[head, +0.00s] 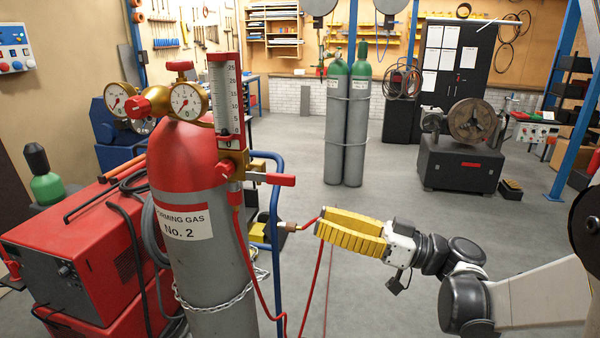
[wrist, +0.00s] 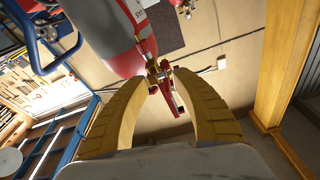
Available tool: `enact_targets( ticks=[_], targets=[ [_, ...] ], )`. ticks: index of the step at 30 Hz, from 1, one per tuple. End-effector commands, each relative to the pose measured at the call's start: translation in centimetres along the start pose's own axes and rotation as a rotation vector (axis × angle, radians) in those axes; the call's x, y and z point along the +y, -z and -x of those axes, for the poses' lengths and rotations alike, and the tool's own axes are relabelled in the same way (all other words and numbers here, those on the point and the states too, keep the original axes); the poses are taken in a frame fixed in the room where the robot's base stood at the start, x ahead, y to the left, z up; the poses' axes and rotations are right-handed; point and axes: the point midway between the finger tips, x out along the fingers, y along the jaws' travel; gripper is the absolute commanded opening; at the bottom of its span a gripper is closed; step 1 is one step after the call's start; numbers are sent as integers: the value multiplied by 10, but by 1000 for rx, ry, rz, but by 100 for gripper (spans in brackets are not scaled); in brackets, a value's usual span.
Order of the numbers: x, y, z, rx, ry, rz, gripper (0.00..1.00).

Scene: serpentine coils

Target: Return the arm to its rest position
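My gripper (head: 322,228) is in the middle of the head view, right of the grey and red forming gas cylinder (head: 205,265). Its yellow fingers point left. In the wrist view my gripper (wrist: 160,78) has its two curved fingers apart, with a gap between the tips. A brass fitting with a red part (wrist: 165,80) appears in line with that gap. In the head view a brass fitting (head: 289,227) with a red part lies just left of the fingertips. I see nothing clearly held. My arm reaches in from the lower right.
A red machine (head: 85,245) with cables stands left of the cylinder. A blue cart rail (head: 277,200) and red hoses (head: 318,270) are close to my gripper. Green-topped cylinders (head: 347,125) and a dark machine (head: 460,160) stand behind. Grey floor (head: 400,190) between them is clear.

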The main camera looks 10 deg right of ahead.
Motion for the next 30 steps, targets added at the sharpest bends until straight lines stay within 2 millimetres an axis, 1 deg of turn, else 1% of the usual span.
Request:
enact_targets(
  ticks=[1,2,3,5,6,8,9,11,12,14,15,18,21,24,30],
  targets=[
    [-8,-20,-11,-96,-31,-76,32],
    [-12,-33,-15,-165,-63,-130,32],
    [-18,-52,-19,-259,-114,-202,32],
    [-27,-81,-18,-397,-208,-296,32],
    [-32,-100,-12,-482,-279,-348,32],
    [-41,-125,1,-596,-396,-409,32],
    [-46,-140,13,-663,-481,-437,32],
    [-54,-159,36,-750,-614,-462,32],
    [-58,-169,52,-795,-705,-467,32],
    [-62,-179,77,-845,-835,-457,32],
    [-64,-182,93,-866,-914,-442,32],
    [-67,-185,126,-887,-1076,-388,32],
    [-68,-182,147,-883,-1178,-340,32],
    [-68,-178,157,-875,-1230,-310,32],
    [-67,-176,160,-872,-1247,-301,32]
  ],
)
